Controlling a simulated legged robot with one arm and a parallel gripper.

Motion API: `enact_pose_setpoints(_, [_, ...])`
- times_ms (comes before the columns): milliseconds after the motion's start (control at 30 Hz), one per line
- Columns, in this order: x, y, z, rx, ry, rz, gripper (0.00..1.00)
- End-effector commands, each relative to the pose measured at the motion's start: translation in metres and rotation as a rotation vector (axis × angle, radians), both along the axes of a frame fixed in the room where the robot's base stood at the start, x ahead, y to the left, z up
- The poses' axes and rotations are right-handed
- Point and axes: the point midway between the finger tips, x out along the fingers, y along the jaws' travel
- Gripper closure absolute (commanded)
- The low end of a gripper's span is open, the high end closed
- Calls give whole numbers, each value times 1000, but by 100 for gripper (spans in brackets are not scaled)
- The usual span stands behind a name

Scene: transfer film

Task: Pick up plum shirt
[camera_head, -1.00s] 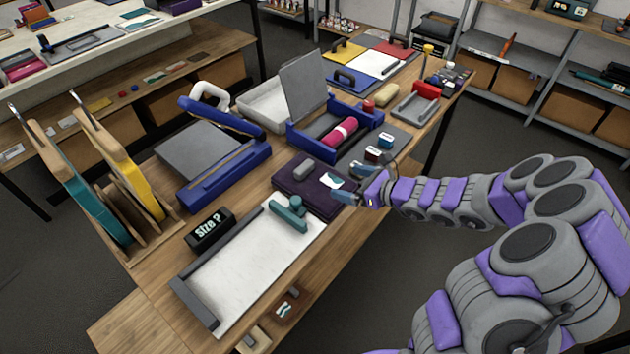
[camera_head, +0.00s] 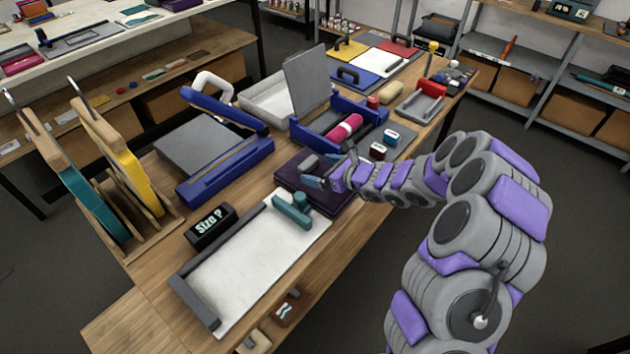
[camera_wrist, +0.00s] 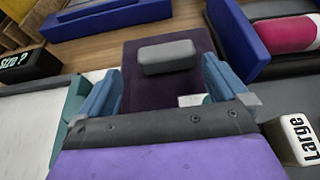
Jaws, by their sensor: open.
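The plum shirt (camera_head: 290,174) lies folded flat on the wooden table, and it fills the middle of the wrist view (camera_wrist: 140,65). A grey block (camera_wrist: 167,57) rests on top of it. A small white patch (camera_wrist: 192,100) on the shirt shows near the right finger. My gripper (camera_head: 318,172) is over the shirt, close to the grey block. In the wrist view its two blue fingers (camera_wrist: 160,82) are apart, with shirt visible between them and nothing held. My gripper and arm hide part of the shirt in the head view.
A white board with a teal handle (camera_head: 292,210) lies at the shirt's near left. A blue press with a pink roll (camera_head: 345,128) stands behind it. A black "Size ?" block (camera_head: 210,228) and a "Large" block (camera_wrist: 300,140) are nearby.

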Motion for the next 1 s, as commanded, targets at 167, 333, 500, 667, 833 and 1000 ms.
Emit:
enact_pose_setpoints(167, [16,12,-11,0,-1,4,0])
enact_pose_setpoints(333, [26,30,-18,0,1,4,0])
enact_pose_setpoints(500, [29,34,-18,-1,0,1,0])
enact_pose_setpoints(667, [29,33,-17,0,0,1,2])
enact_pose_setpoints(833, [29,31,-17,3,0,1,18])
enact_pose_setpoints(1000, [29,31,-17,3,0,1,34])
